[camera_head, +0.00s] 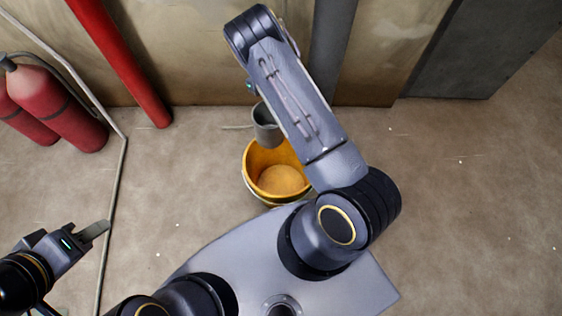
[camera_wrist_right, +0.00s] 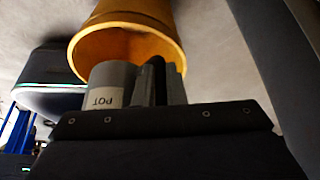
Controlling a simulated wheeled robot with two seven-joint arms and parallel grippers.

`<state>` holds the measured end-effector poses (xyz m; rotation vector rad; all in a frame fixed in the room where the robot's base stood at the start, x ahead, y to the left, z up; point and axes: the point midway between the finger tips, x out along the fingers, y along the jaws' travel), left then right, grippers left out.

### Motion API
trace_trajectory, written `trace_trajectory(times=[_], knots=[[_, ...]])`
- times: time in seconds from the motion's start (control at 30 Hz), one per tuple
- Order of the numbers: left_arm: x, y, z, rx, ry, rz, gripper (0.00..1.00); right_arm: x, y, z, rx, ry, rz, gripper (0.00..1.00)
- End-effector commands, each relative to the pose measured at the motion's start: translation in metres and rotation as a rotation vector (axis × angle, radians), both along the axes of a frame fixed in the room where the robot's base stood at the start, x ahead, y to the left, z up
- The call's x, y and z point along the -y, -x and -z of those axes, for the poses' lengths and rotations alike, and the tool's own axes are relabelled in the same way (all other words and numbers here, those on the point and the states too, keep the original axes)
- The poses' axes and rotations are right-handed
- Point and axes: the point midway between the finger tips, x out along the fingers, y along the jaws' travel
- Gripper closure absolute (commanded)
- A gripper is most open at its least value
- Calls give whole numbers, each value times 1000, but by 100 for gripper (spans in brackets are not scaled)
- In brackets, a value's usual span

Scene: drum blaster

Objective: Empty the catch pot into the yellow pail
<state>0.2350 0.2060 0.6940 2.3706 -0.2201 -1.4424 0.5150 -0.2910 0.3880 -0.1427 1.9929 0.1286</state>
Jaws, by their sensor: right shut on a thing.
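The grey catch pot (camera_head: 266,128) is at the far side of the yellow pail (camera_head: 275,180), above its rim in the head view. In the right wrist view the pot (camera_wrist_right: 108,85), with a "POT" label, is in front of the mouth of the pail (camera_wrist_right: 130,22). My right gripper (camera_wrist_right: 158,85) is shut on the pot; in the head view my right arm hides it. I cannot tell how far the pot is tilted or what it holds. The pail stands on the floor and its inside looks yellow. My left gripper (camera_head: 97,231) is at the lower left, away from both; its jaw gap is unclear.
Red cylinders (camera_head: 58,105) and a red pipe (camera_head: 120,60) stand at the upper left. A thin pale pipe (camera_head: 118,190) runs along the left. A wall (camera_head: 180,60) is behind the pail. The floor to the right is clear except for small pale specks.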

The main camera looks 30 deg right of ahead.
Motion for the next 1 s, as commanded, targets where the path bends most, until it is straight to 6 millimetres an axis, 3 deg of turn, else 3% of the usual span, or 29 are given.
trace_trajectory(times=[0.03, 0.23, 0.67, 0.83, 1.0], knots=[[0, 0, 4, 0, 0, 0, 64, -2, -5, 15, -3, 3, 109, 100], [0, 0, 9, 0, 0, 0, 64, -18, -20, 39, -5, -2, 389, 100], [0, 0, 9, 0, 0, 0, 64, -23, -24, 43, -1, -4, 453, 100], [0, 0, 9, 0, 0, 0, 64, -27, -30, 33, 0, -2, 299, 100], [0, 0, 9, 0, 0, 0, 64, -35, -42, 7, -2, 2, -126, 100]])
